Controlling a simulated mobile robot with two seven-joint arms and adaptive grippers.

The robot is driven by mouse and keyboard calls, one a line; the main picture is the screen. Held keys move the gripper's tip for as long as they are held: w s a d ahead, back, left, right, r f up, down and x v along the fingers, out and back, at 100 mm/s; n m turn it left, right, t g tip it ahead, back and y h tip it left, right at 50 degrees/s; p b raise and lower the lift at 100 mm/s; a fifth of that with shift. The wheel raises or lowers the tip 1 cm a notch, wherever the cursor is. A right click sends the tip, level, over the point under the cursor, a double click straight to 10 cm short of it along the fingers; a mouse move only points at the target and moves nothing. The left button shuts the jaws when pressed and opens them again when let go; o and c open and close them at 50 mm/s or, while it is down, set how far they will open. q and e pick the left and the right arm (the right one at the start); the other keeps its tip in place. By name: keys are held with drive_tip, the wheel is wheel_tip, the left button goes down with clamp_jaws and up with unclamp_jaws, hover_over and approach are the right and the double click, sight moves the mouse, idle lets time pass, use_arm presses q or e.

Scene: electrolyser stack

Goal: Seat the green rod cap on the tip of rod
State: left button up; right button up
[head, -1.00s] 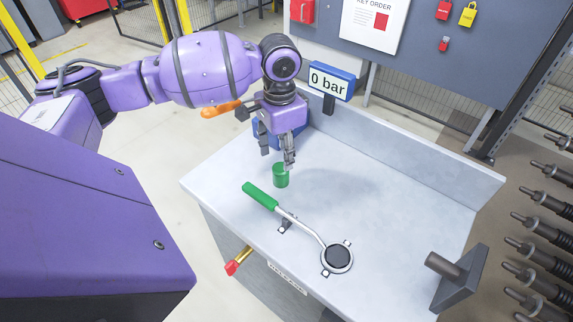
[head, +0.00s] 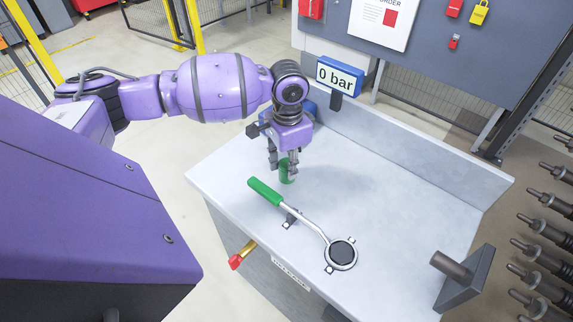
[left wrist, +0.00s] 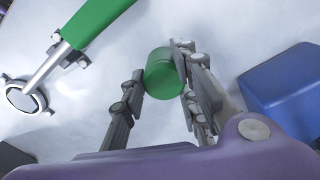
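The green rod cap (head: 287,173) is a small cylinder standing on the grey bench top near its far left part. My left gripper (head: 283,169) is lowered over it, fingers pointing down. In the left wrist view the cap (left wrist: 160,73) lies between the fingertips of my left gripper (left wrist: 162,84). The right-hand finger is against or very near it; a narrow gap seems to show at the left-hand finger. The gripper looks open around the cap. A short grey-brown rod (head: 450,266) sticks out from a dark block at the bench's right end. My right gripper is not in view.
A lever with a green handle (head: 265,191) ends in a ring around a black disc (head: 342,252) on the bench. A blue "0 bar" display (head: 339,77) stands at the back. A rack of several dark rods (head: 552,228) is at far right. The bench's middle right is clear.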

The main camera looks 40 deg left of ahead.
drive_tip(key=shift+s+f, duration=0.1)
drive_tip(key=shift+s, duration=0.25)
use_arm(q)
drive_tip(key=shift+r, duration=0.15)
drive_tip(key=shift+r, duration=0.2)
wheel_tip(320, 180, up, 2)
drive_tip(key=shift+r, duration=0.1)
drive_tip(key=shift+s+a+r+p, duration=0.3)
drive_tip(key=shift+s+r+p, duration=0.25)
drive_tip(key=shift+s+r, duration=1.45)
drive_tip(key=shift+s+a+r+p, duration=0.45)
drive_tip(key=shift+s+r, duration=0.9)
drive_tip(key=shift+s, duration=1.3)
drive_tip(key=shift+s+a+r+p, duration=0.2)
drive_tip(key=shift+s+r+p, duration=0.45)
drive_tip(key=shift+s+r, duration=1.35)
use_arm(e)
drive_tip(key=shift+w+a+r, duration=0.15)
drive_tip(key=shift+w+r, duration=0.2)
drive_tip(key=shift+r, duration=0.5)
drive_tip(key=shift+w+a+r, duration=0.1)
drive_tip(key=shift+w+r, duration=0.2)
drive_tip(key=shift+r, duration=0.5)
use_arm(q)
drive_tip(key=shift+s+f, duration=0.3)
drive_tip(key=shift+f, duration=0.05)
